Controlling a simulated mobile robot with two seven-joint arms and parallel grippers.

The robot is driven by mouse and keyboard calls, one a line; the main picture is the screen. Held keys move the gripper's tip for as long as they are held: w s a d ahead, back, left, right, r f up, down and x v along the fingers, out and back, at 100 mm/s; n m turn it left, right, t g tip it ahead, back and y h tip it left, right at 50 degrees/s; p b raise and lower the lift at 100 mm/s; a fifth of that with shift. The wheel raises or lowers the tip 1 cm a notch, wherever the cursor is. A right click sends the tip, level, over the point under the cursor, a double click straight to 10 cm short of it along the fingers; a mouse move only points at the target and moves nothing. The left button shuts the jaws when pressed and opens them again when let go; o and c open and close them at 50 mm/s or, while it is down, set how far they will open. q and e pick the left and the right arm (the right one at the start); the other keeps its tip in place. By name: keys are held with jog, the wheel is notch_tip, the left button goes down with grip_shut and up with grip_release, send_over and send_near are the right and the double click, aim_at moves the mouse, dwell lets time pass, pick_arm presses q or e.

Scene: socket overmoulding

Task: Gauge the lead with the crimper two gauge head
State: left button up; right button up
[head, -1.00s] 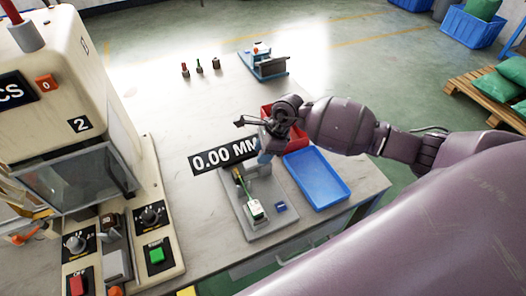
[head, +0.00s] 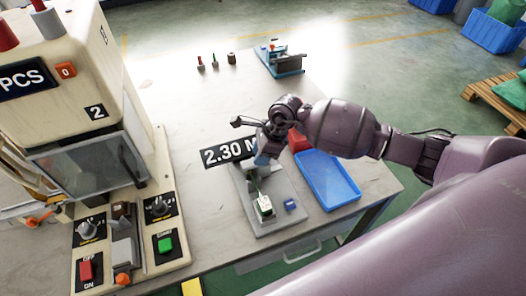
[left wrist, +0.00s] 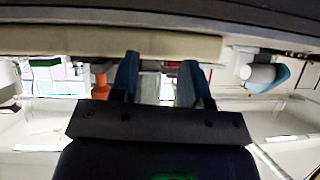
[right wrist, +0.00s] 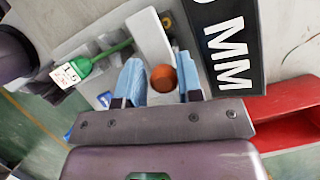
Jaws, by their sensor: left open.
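The gauge's black display (head: 222,154) reads 2.30, partly covered by my right gripper; it also shows in the right wrist view (right wrist: 228,50). The gauge stands on a grey base plate (head: 276,226). The green lead with a white tag (head: 265,206) lies on the gauge, its far end hidden; it shows in the right wrist view (right wrist: 105,54), the tag marked 1.5. My right gripper (head: 262,140) is at the gauge head. In the right wrist view its fingers close on both sides of an orange knob (right wrist: 163,78). My left gripper (left wrist: 160,85) is open and empty, outside the head view.
A blue tray (head: 330,195) and a red bin (head: 299,141) are right of the gauge. A small blue block (head: 290,205) sits on the base plate. A large beige machine (head: 85,150) stands left. A blue device (head: 280,62) and small tools (head: 215,61) are at the back. The middle of the table is clear.

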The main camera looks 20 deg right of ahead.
jog(key=shift+o, duration=1.1)
jog(key=shift+s+a+f, duration=0.1)
jog(key=shift+a+f, duration=0.05)
jog(key=shift+w, duration=0.2)
jog(key=v, duration=1)
jog(key=shift+r, duration=0.4)
